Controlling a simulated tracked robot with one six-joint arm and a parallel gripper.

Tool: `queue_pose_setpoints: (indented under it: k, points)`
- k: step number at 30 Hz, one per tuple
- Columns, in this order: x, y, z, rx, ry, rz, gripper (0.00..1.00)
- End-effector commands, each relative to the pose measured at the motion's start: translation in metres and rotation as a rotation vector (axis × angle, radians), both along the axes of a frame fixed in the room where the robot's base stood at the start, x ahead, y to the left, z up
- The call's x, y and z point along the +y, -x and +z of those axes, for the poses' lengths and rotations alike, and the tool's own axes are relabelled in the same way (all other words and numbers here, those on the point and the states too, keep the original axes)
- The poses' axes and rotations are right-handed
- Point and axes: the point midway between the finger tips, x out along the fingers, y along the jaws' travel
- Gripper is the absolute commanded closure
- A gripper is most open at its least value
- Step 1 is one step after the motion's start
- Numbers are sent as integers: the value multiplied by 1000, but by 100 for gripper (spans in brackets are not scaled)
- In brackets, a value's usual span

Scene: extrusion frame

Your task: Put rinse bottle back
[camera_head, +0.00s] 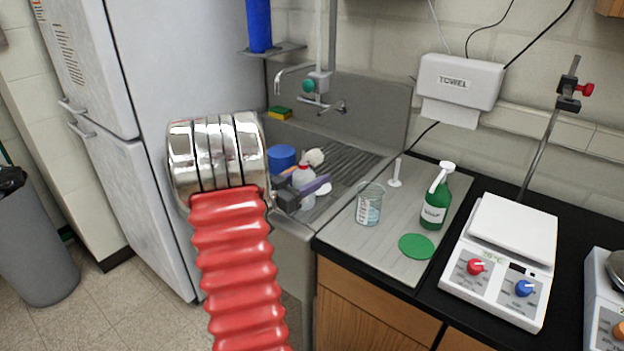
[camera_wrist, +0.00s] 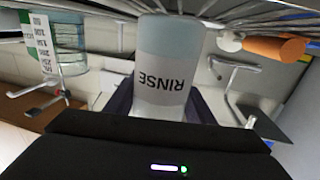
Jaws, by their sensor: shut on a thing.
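The rinse bottle (camera_wrist: 165,65) is a pale bottle with a white label reading RINSE, which appears upside down in the wrist view. My gripper (camera_wrist: 163,105) is shut on it, with dark fingers on both sides of its body. In the head view the white bottle (camera_head: 303,177) with a red top is at the sink, and my gripper (camera_head: 300,190) is partly hidden behind my red arm sleeve. A flat green disc (camera_head: 417,246) lies bare on the grey drainboard (camera_head: 388,258).
A glass beaker (camera_head: 369,207), a green spray bottle (camera_head: 436,200) and a small white stand (camera_head: 396,176) are on the drainboard. A blue container (camera_head: 282,158) and faucet (camera_head: 318,90) are at the sink. The drainboard's front is clear.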

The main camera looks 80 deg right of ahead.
Motion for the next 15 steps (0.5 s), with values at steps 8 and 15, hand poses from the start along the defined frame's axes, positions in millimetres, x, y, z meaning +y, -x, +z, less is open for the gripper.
queue_pose_setpoints:
  k: [8, 15]
  points:
    - [0, 0, -9, -1, 2, 1, 80]
    - [0, -1, -11, 0, 0, 2, 50]
